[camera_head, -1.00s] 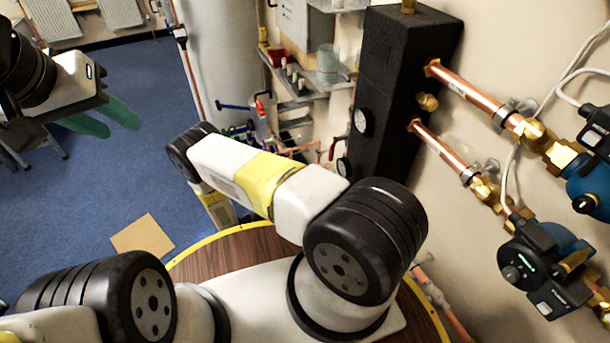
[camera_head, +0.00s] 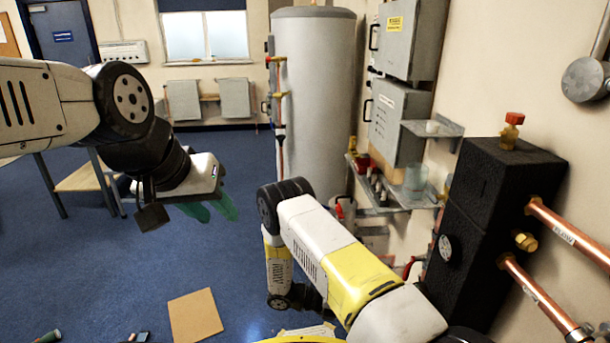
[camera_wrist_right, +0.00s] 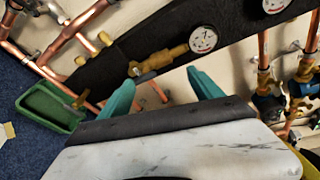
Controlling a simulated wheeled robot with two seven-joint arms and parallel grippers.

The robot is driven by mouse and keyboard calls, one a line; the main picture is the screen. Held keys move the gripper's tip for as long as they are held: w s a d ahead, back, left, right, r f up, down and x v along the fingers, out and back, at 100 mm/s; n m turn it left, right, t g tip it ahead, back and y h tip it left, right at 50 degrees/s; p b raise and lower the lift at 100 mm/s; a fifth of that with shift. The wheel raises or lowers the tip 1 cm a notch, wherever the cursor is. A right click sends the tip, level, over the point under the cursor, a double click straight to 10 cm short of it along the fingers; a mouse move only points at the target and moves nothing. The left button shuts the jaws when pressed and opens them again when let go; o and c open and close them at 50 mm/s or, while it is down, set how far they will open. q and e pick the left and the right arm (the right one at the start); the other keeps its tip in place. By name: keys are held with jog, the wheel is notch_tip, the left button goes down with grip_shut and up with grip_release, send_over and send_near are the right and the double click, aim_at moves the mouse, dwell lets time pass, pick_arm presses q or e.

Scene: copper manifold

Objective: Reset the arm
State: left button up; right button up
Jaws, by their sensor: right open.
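My left gripper (camera_head: 218,212) has two teal fingers and hangs over the blue floor at the left of the head view. Its fingers are apart, with nothing seen between them. My right arm crosses the lower middle of the head view; its gripper is not clear there. In the right wrist view my right gripper (camera_wrist_right: 160,78) is open, its teal fingers spread and empty. A brass valve fitting (camera_wrist_right: 160,62) on the black manifold block (camera_wrist_right: 115,65) appears beyond the fingertips. I cannot tell how far away it is.
The black block (camera_head: 490,215) with copper pipes (camera_head: 570,238) stands along the right wall. A grey cylinder tank (camera_head: 315,100) and wall shelves (camera_head: 400,192) are behind. A green tray (camera_wrist_right: 50,105) shows in the wrist view. Open blue floor (camera_head: 130,260) lies left.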

notch_tip(320, 180, up, 27)
jog(key=s+a+m+y, duration=0.2)
jog(key=m+y, duration=0.9)
jog(key=m, duration=0.7)
jog(key=s+a+r+m+t+y, duration=0.1)
jog(key=s+r+m+t+y, duration=0.2)
jog(key=s+r+m, duration=0.3)
jog(key=s+r+m+t+y, duration=0.3)
jog(key=s+r+m+t, duration=0.2)
jog(key=r, duration=0.6)
jog(key=shift+s+a+r+m+y, duration=0.15)
jog(key=shift+s+a+m+y, duration=0.3)
jog(key=shift+m, duration=0.55)
